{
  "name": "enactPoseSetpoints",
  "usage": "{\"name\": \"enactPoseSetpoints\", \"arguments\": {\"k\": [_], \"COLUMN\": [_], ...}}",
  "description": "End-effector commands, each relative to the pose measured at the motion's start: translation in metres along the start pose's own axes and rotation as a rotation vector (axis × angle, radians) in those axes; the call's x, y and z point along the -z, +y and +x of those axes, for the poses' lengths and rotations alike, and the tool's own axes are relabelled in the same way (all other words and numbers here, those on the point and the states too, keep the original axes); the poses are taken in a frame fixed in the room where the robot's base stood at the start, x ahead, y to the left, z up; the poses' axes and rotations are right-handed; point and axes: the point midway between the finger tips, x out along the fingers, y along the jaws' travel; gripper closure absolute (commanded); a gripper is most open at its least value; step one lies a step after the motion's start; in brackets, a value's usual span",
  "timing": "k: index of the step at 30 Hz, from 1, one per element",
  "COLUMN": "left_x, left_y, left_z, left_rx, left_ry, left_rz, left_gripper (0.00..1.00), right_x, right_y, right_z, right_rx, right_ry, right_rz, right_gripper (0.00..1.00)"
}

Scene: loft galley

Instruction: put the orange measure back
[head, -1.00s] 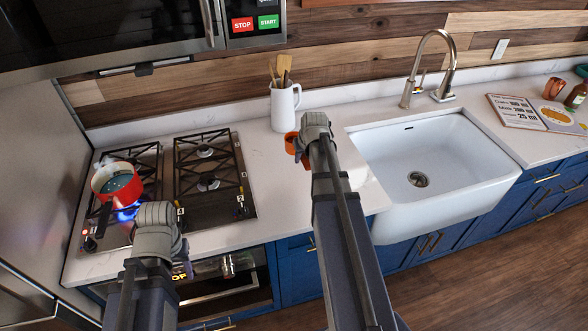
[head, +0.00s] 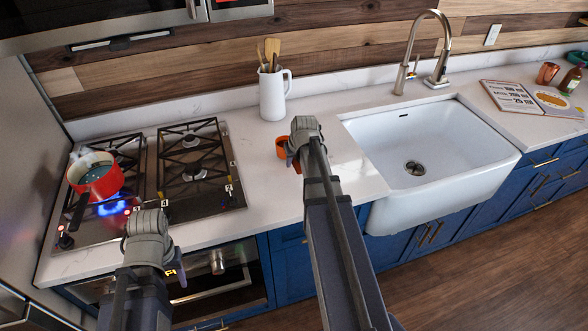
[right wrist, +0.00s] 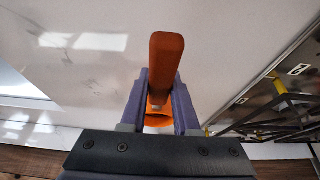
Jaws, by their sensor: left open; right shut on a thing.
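The orange measure (head: 282,147) is partly hidden behind my right gripper in the head view. In the right wrist view the measure's handle (right wrist: 165,65) stands between the two fingers, with its orange cup partly visible below. My right gripper (right wrist: 160,110) is shut on it, over the white counter between the stove and the sink. I cannot tell whether the measure touches the counter. My left gripper (head: 148,240) is open and empty near the stove's front edge; its fingers are mostly hidden by its wrist.
A red pot (head: 95,177) sits over a blue flame on the stove (head: 205,205), its dark handle toward the front. A white jug with utensils (head: 272,97) stands behind my right gripper. The sink (head: 430,190) is to the right. An open book (head: 515,97) lies beyond it.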

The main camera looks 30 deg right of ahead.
Motion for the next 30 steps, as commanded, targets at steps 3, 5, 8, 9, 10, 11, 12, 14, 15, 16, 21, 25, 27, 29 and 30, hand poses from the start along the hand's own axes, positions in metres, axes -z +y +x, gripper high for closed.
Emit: {"name": "enactPoseSetpoints", "arguments": {"k": [3, 5, 8, 9, 10, 11, 12, 14, 15, 16, 21, 25, 27, 29, 30], "left_x": [0.0009, 0.0009, 0.0008, 0.0008, 0.0008, 0.0008, 0.0008, 0.001, 0.001, 0.0009, 0.0009, 0.0009, 0.0009, 0.0009, 0.0009], "left_y": [0.0015, 0.0014, 0.0012, 0.0012, 0.0012, 0.0012, 0.0013, 0.0016, 0.0016, 0.0015, 0.0015, 0.0015, 0.0015, 0.0014, 0.0014], "left_z": [0.0156, 0.0147, 0.0128, 0.0127, 0.0127, 0.013, 0.0141, 0.0165, 0.0166, 0.0156, 0.0155, 0.0155, 0.0155, 0.0154, 0.0152], "left_rx": [0.0, 0.0, 0.0, 0.0, 0.0, 0.0, 0.0, 0.0, 0.0, 0.0, 0.0, 0.0, 0.0, 0.0, 0.0], "left_ry": [0.0, 0.0, 0.0, 0.0, 0.0, 0.0, 0.0, 0.0, 0.0, 0.0, 0.0, 0.0, 0.0, 0.0, 0.0], "left_rz": [0.0, 0.0, 0.0, 0.0, 0.0, 0.0, 0.0, 0.0, 0.0, 0.0, 0.0, 0.0, 0.0, 0.0, 0.0], "left_gripper": [0.5, 0.5, 0.5, 0.5, 0.5, 0.5, 0.5, 0.5, 0.5, 0.5, 0.5, 0.5, 0.5, 0.5, 0.5], "right_x": [-0.0061, -0.0058, -0.005, -0.005, -0.005, -0.0052, -0.0056, -0.0066, -0.0067, -0.0063, -0.0062, -0.0062, -0.0062, -0.0062, -0.0061], "right_y": [0.0, 0.0, 0.0, 0.0, 0.0, 0.0, 0.0, 0.0, 0.0, 0.0, 0.0, 0.0001, 0.0, 0.0, 0.0], "right_z": [0.0144, 0.0136, 0.0118, 0.0118, 0.0118, 0.012, 0.013, 0.0152, 0.0153, 0.0144, 0.0143, 0.0143, 0.0143, 0.0142, 0.0141], "right_rx": [0.0, 0.0, 0.0, 0.0, 0.0, 0.0, 0.0, 0.0, 0.0, 0.0, 0.0, 0.0, 0.0, 0.0, 0.0], "right_ry": [0.0, 0.0, 0.0, 0.0, 0.0, 0.0, 0.0, 0.0, 0.0, 0.0, 0.0, 0.0, 0.0, 0.0, 0.0], "right_rz": [0.0, 0.0, 0.0, 0.0, 0.0, 0.0, 0.0, 0.0, 0.0, 0.0, 0.0, 0.0, 0.0, 0.0, 0.0], "right_gripper": [1.0, 1.0, 1.0, 1.0, 1.0, 1.0, 1.0, 1.0, 0.7, 0.66, 0.47, 0.41, 0.41, 0.41, 0.41]}}
